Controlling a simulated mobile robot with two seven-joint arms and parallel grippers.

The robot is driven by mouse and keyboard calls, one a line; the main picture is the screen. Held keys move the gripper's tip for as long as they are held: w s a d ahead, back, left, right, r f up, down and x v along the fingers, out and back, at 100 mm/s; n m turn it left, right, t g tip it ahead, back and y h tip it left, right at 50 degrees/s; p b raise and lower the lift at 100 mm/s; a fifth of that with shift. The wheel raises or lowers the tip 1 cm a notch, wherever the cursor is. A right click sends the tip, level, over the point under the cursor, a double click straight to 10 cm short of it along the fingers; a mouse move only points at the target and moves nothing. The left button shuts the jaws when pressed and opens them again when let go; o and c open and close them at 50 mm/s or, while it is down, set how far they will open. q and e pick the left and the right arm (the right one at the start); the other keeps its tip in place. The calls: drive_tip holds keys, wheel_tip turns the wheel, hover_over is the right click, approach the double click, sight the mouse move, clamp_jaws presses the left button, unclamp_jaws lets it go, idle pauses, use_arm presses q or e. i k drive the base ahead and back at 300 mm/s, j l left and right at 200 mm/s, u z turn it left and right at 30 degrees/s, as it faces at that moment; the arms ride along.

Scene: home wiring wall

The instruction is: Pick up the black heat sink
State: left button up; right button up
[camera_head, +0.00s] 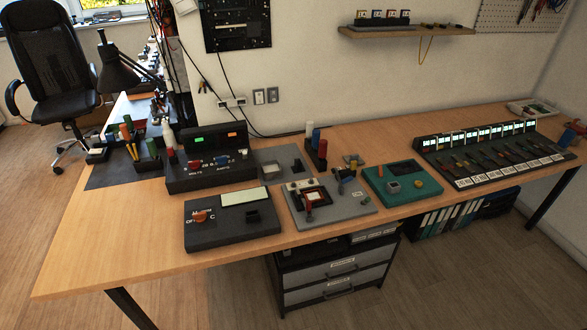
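Neither of my grippers is in view. No object is clear enough for me to be sure it is the black heat sink. A small dark piece (297,166) sits on the grey mat behind the boards, near the middle of the bench. Another small black block (253,215) sits on the dark meter box (230,232) at the front. Details of these pieces are too small to tell.
The wooden bench (120,243) has free room at its front left. A black power supply (208,180) stands behind the meter box. A teal box (409,193) and a long black rack (490,160) stand to the right. A shelf (408,33) hangs on the wall.

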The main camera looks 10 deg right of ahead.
sight(298, 168)
drive_tip(key=j+z, duration=0.15)
drive_tip(key=j, duration=0.4)
drive_tip(key=k+j+z, duration=0.15)
drive_tip(key=j, duration=0.4)
drive_tip(key=j+z, duration=0.15)
drive_tip(key=j, duration=0.4)
